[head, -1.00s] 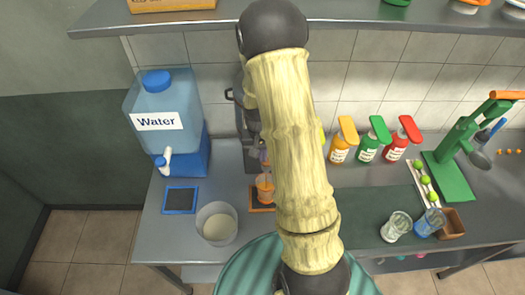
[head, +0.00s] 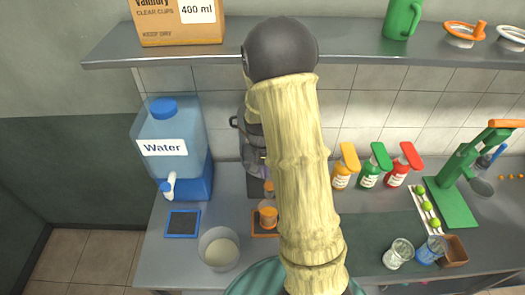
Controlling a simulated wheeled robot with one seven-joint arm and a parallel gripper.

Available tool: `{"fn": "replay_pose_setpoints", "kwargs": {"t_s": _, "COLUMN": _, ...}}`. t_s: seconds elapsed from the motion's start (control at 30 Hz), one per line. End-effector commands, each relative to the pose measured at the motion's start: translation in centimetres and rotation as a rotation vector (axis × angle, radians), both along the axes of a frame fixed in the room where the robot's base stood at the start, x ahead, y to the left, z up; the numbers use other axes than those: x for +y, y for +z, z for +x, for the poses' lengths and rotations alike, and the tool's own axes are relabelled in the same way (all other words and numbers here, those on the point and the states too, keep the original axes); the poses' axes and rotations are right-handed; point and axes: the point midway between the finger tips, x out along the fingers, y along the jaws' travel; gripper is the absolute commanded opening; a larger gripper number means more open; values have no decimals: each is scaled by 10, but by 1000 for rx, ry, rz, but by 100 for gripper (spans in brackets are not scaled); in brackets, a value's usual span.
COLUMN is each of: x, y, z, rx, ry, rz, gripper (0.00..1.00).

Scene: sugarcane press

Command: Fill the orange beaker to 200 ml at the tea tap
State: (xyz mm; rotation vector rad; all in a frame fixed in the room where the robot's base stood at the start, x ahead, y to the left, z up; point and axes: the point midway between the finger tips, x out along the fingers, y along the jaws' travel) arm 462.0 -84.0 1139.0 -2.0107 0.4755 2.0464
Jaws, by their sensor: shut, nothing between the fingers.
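The orange beaker (head: 267,213) stands upright on a dark mat with an orange rim (head: 258,231), left of my arm. Its marks and level are too small to read. A dark urn (head: 249,145) with a side handle stands at the wall behind it, above the beaker, and looks like the tea dispenser. My arm hides most of the urn's right side, and I cannot make out its tap clearly. My gripper is hidden behind my own arm, so its place relative to the tap does not show.
A blue water tank (head: 170,140) stands left, with a dark blue-rimmed mat (head: 183,223) and a clear tub (head: 218,250) in front. Syrup pumps (head: 370,175), a green press (head: 455,200) and glasses (head: 398,254) are right. A shelf (head: 355,43) runs overhead.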

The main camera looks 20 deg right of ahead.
Motion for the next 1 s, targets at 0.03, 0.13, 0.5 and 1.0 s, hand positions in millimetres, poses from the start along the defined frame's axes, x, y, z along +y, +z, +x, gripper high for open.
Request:
{"fn": "replay_pose_setpoints", "kwargs": {"t_s": 0.03, "x": 0, "y": 5, "z": 1, "rx": -6, "ry": 0, "rz": 0, "gripper": 0}}
{"fn": "replay_pose_setpoints", "kwargs": {"t_s": 0.13, "x": 1, "y": 20, "z": 2, "rx": -8, "ry": 1, "rz": -1, "gripper": 0}}
{"fn": "replay_pose_setpoints", "kwargs": {"t_s": 0.5, "x": 5, "y": 76, "z": 4, "rx": -6, "ry": 1, "rz": 0, "gripper": 0}}
{"fn": "replay_pose_setpoints", "kwargs": {"t_s": 1.0, "x": 5, "y": 82, "z": 4, "rx": -3, "ry": 0, "rz": 0, "gripper": 0}}
